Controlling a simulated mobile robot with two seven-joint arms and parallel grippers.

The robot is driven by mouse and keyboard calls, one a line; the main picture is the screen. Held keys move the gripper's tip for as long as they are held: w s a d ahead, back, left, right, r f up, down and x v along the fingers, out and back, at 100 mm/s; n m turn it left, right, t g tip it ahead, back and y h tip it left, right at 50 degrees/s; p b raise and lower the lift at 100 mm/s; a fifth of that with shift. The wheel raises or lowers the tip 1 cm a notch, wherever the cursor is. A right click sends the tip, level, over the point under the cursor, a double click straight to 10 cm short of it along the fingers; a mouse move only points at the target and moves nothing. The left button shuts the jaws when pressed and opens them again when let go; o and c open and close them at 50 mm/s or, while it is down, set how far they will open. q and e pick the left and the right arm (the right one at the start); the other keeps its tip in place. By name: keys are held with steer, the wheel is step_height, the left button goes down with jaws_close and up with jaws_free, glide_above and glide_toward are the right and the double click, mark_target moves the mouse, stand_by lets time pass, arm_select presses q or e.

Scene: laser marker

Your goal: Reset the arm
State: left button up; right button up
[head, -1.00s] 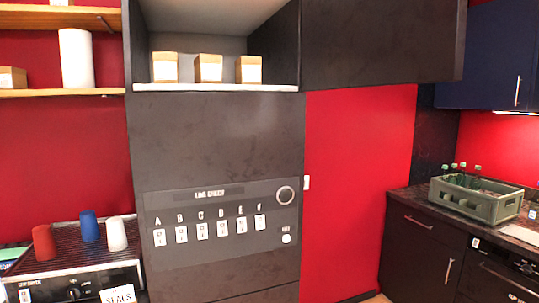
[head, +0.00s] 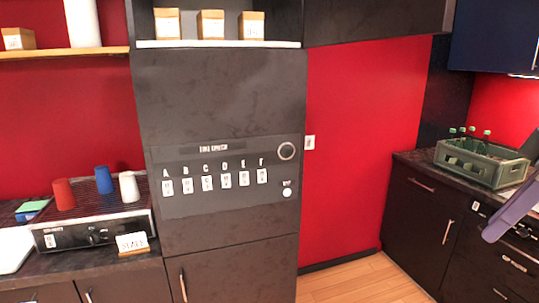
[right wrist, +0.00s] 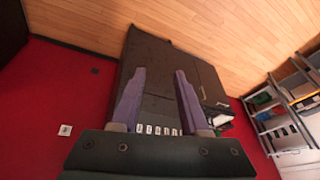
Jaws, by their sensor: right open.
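My right gripper (head: 512,208) shows at the right edge of the head view as a purple finger in front of the right counter. In the right wrist view my right gripper (right wrist: 157,98) has its two purple fingers spread apart with nothing between them. Beyond the fingers stands the dark tall cabinet (right wrist: 160,85), which has a row of white labelled switches. The same cabinet (head: 220,90) with its control panel (head: 225,205) is in the middle of the head view, apart from the gripper. My left gripper is in neither view.
A counter on the left holds a black machine (head: 95,228) with red, blue and white cups on top. A green crate (head: 480,165) with bottles stands on the right counter, close to my right gripper. Wooden floor (head: 350,280) lies open in front of the red wall.

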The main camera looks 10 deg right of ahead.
steer(key=s+a+f+m+h, duration=0.1)
steer(key=s+a+f+h, duration=0.1)
steer(key=s+a+f, duration=1.2)
steer(key=s+a+r+m, duration=0.3)
steer(key=s+a+r, duration=0.1)
steer(key=s+a, duration=0.15)
step_height(320, 180, up, 20)
steer(key=p, duration=1.9)
steer(key=shift+d, duration=0.25)
